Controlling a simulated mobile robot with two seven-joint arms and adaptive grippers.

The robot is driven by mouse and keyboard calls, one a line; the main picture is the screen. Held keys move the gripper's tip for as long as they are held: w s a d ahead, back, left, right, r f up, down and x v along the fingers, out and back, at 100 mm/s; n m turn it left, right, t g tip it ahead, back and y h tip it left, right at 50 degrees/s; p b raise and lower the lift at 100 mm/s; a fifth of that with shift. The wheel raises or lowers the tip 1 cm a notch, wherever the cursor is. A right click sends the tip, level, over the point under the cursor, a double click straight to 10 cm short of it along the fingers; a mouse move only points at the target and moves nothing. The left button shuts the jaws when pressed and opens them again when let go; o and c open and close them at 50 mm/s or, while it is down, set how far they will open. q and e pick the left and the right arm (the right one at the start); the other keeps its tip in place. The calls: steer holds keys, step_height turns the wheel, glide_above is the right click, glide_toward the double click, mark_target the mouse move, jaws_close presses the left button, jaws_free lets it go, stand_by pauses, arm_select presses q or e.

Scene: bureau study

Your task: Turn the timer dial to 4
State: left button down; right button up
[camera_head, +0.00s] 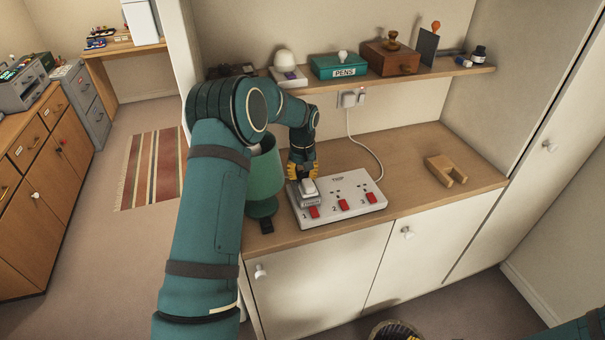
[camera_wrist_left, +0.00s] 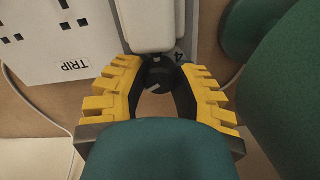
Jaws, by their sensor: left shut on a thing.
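A white power strip (camera_head: 355,190) marked TRIP lies on the wooden counter, with red switches numbered 1, 2 and 3. A pale block (camera_head: 306,190) sits at its left end; a pale block (camera_wrist_left: 152,25) also shows in the left wrist view. My left gripper (camera_head: 301,175) reaches down at the strip's back left. In the left wrist view its yellow fingers (camera_wrist_left: 160,72) are shut around the dark timer dial (camera_wrist_left: 160,78). A figure 4 shows beside the dial, at its upper right. Other figures are hidden. The dial has a short light mark. My right gripper is out of view.
A green lamp (camera_head: 264,175) stands close to the strip's left end and my left arm. A wooden holder (camera_head: 445,170) lies on the right of the counter. A white cord (camera_head: 362,146) runs to the wall socket. A loaded shelf (camera_head: 425,77) hangs above. The counter's right side has free room.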

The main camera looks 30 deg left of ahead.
mark_target(303, 173)
arm_select(q)
steer(key=c, duration=0.7)
jaws_free()
steer(key=shift+o, duration=0.2)
step_height(303, 173, up, 12)
steer(key=shift+f, duration=0.1)
